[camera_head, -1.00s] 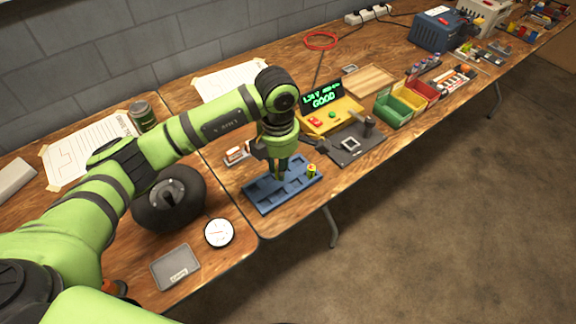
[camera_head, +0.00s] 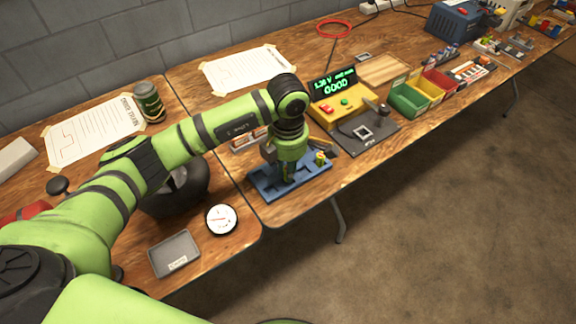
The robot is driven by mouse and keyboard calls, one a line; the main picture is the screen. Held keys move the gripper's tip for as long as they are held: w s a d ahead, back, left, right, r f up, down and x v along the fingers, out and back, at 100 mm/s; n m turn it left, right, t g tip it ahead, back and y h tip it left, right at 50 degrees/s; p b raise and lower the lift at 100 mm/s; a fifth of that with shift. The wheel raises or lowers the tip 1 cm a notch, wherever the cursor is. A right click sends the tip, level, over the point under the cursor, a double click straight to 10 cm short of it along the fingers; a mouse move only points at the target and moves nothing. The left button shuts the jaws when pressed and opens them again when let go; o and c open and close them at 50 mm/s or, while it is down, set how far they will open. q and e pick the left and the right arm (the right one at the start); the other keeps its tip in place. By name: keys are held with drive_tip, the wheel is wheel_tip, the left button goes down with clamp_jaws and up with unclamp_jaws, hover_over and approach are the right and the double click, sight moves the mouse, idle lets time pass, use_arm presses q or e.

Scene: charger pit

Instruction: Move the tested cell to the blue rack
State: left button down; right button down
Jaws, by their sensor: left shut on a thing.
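The blue rack (camera_head: 262,192) lies near the front edge of the table, with several pockets. My left gripper (camera_head: 288,176) points down over the middle of the rack, its fingertips low at the pockets. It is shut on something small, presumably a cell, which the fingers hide. I cannot tell whether that thing touches the rack's floor. A yellow-green cell (camera_head: 320,158) stands upright at the rack's right end, apart from the fingers. The yellow tester (camera_head: 335,108) behind shows "GOOD" in green on its display. My right gripper is not in view.
A dark plate with a lever (camera_head: 372,135) lies right of the rack. Green (camera_head: 408,100), yellow and red bins stand beyond it. A round gauge (camera_head: 221,219) and a grey tray (camera_head: 174,254) lie at front left. A can (camera_head: 149,101) stands at the back left.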

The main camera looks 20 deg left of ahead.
use_arm(q)
drive_tip(key=shift+f+b, duration=1.05)
drive_tip(key=shift+b, duration=0.05)
idle(1.1)
drive_tip(key=c, duration=1)
unclamp_jaws()
drive_tip(key=shift+c, duration=0.2)
drive_tip(key=shift+r+p, duration=2.1)
drive_tip(key=shift+r, duration=1.45)
